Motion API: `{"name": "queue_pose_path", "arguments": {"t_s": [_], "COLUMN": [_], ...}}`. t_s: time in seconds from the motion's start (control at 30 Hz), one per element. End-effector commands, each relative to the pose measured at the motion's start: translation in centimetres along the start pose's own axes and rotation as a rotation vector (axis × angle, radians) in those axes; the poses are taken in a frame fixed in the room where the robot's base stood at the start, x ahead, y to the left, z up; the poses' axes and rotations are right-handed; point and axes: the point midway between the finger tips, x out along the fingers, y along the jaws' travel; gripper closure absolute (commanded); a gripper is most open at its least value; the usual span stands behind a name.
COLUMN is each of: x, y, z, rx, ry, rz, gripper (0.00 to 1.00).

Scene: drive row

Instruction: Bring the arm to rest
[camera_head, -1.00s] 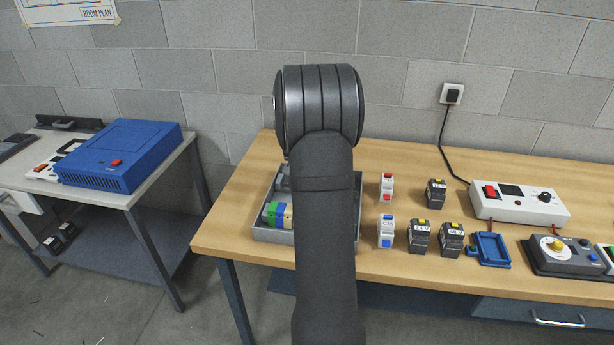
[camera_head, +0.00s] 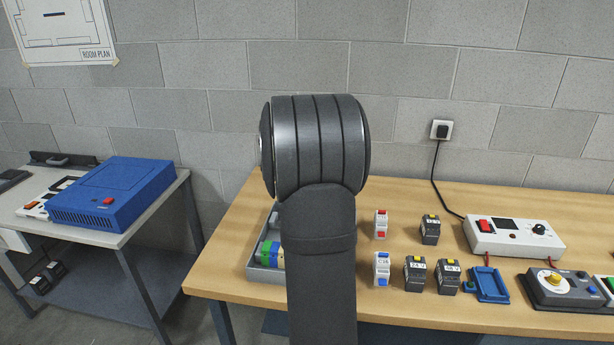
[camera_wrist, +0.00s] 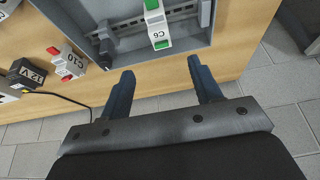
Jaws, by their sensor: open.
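My arm stands up through the middle of the head view and hides my gripper there. In the wrist view my gripper (camera_wrist: 161,72) is open, with two dark blue fingers set wide apart and nothing between them. The fingers show over the table's edge (camera_wrist: 150,95), close to a grey tray. A white and green block marked C6 (camera_wrist: 157,25) lies in that tray, beyond the fingertips and apart from them.
The tray (camera_head: 262,281) is partly behind my arm. Right of it stand red-white (camera_head: 381,224) and blue-white (camera_head: 382,269) blocks, several black blocks (camera_head: 415,273), a blue holder (camera_head: 488,285) and a white power unit (camera_head: 513,237). A blue machine (camera_head: 113,193) sits on the left table.

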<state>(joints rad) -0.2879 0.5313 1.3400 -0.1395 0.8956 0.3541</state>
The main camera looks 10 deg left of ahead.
Motion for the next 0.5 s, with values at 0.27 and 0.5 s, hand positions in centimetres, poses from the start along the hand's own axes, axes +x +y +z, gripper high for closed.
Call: {"name": "queue_pose_path", "arguments": {"t_s": [0.27,0.5], "x": [3.6,8.4], "y": [0.1,0.0], "z": [0.1,0.0], "rx": [0.0,0.0], "ry": [-0.003,-0.003], "rz": [0.001,0.001], "gripper": [0.42,0.42]}}
